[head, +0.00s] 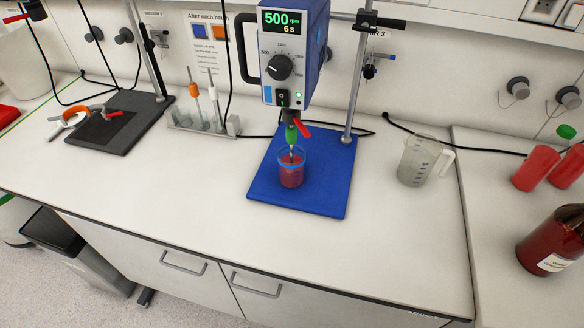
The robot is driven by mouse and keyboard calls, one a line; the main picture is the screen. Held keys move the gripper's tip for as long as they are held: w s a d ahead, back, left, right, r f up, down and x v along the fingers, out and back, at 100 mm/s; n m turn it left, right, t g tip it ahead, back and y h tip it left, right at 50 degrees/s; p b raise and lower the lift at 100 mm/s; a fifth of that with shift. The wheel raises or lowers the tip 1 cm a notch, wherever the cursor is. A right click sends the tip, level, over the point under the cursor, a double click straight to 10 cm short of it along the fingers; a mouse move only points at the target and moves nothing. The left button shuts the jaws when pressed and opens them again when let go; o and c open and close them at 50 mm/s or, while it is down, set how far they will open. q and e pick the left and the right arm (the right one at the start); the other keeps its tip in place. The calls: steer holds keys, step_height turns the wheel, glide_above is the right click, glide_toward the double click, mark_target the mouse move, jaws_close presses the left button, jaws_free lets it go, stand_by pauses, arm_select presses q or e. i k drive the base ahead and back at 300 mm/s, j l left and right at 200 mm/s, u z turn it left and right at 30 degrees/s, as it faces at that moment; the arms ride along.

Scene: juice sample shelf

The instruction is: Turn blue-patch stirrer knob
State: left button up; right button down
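The blue stirrer (296,50) hangs on a metal stand (356,80) in the middle of the head view. Its display (285,21) reads 500 rpm and 6 s. The black round knob (279,67) sits on the front face below the display, with a printed speed scale around it. A small light blue patch (267,94) shows low on the same face. A beaker of red liquid (291,169) stands under the stirrer on the blue base plate (320,197), with the shaft reaching into it. Neither gripper is in view.
A clear jug (421,161) stands right of the blue plate. A rack with probes (205,122) and a second stand with a dark base (120,124) are on the left. Red containers (536,167) and a dark red bottle (556,240) are at the right. The front counter is clear.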

mark_target(279, 68)
steer(key=i+j+z, duration=0.15)
steer(key=j+z, duration=0.2)
steer(key=j, duration=0.25)
steer(key=i+j+z, duration=0.1)
steer(key=j+z, duration=0.3)
steer(key=j, duration=0.2)
steer(key=j+z, duration=0.35)
steer(key=j, duration=0.25)
